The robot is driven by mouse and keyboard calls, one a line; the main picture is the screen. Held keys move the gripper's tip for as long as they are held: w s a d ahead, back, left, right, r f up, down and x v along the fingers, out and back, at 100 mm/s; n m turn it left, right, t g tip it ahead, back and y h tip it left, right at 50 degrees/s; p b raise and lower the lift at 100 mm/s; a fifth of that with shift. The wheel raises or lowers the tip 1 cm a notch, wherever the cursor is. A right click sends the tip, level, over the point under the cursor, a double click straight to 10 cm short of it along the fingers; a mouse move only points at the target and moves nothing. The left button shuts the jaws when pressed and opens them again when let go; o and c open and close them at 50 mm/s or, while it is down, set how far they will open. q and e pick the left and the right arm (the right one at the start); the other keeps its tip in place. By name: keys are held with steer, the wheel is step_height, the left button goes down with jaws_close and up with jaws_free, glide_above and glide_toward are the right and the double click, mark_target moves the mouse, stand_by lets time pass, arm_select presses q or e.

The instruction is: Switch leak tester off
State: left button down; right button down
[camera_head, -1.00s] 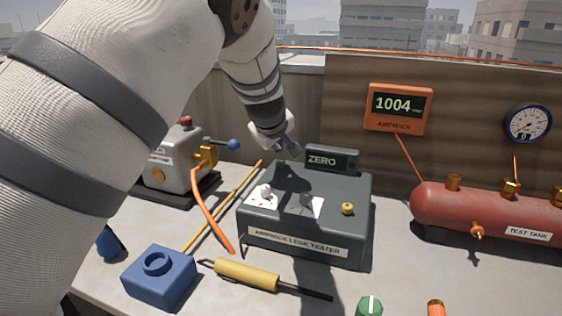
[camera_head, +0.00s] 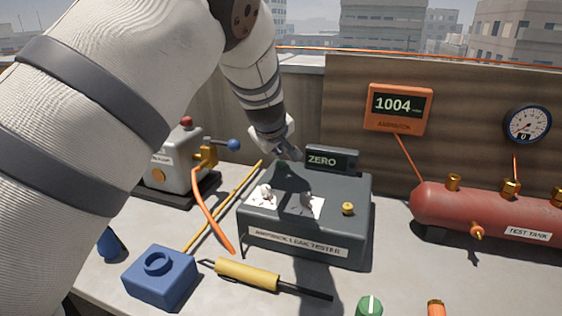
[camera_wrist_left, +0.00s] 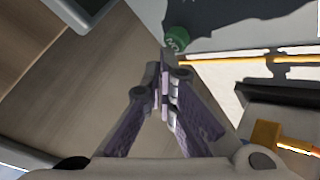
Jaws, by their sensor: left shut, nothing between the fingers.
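The leak tester (camera_head: 305,238) is a dark grey box on the bench in the head view, with a small display (camera_head: 331,160) reading ZERO at its back. Two toggle switches on white plates, the left switch (camera_head: 265,192) and the right switch (camera_head: 307,201), are on its top. A brass knob (camera_head: 348,209) sits to their right. My left gripper (camera_head: 293,155) is shut and empty above the tester's back left, beside the display. In the left wrist view its closed fingertips (camera_wrist_left: 163,68) are near a small green round part (camera_wrist_left: 177,40). My right gripper is not in view.
A grey pump (camera_head: 178,165) with an orange hose stands left of the tester. A blue block (camera_head: 160,277) and yellow-handled probe (camera_head: 247,274) lie in front. A red test tank (camera_head: 480,212) is at right. A wooden panel with an orange-framed readout (camera_head: 398,107) rises behind.

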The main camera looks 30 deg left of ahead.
arm_select(q)
steer(key=shift+f, duration=0.55)
stand_by(0.9)
steer(key=shift+r, duration=0.95)
steer(key=shift+r+p, duration=0.5)
steer(key=shift+r, duration=2)
